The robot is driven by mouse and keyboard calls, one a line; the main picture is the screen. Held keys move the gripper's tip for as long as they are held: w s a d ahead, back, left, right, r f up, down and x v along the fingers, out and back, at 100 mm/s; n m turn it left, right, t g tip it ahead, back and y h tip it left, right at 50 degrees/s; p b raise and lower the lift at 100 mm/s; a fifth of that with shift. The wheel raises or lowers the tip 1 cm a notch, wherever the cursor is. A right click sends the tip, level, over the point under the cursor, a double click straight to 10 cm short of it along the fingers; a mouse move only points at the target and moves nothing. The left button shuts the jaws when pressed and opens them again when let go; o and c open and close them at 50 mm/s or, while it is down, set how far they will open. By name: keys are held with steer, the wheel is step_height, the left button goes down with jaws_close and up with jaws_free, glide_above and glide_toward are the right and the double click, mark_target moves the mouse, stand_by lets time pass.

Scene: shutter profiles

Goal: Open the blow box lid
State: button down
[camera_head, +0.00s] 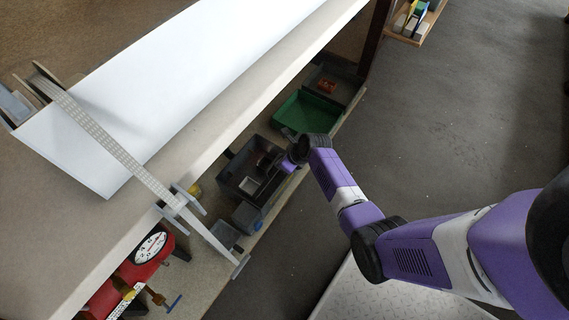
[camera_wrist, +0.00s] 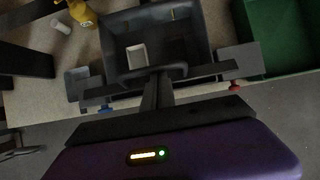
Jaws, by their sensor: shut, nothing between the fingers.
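A dark grey box (camera_head: 237,187) sits on the lower shelf, under the bench top, near its front edge. Its interior shows from above, with a small pale square thing (camera_head: 250,187) inside. It also shows in the wrist view as the dark grey box (camera_wrist: 203,38), with the pale piece (camera_wrist: 137,56) in it. I cannot tell which part is the lid. My gripper (camera_wrist: 157,88) is shut and empty, its fingers pointing at the near edge of the box. I cannot tell whether they touch it. In the head view my wrist hides the box's right end.
A green tray (camera_head: 305,112) stands beside the box, also on the right in the wrist view (camera_wrist: 275,35). The bench top (camera_head: 180,150) overhangs the shelf. A red scale with a white dial (camera_head: 150,248) stands lower left. A yellow bottle (camera_wrist: 82,12) is behind left.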

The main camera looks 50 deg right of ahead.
steer(key=w+r+p, duration=0.6)
steer(key=w+r, duration=0.3)
steer(key=shift+a+r, duration=0.15)
steer(key=shift+r, duration=0.05)
steer(key=shift+w, duration=0.1)
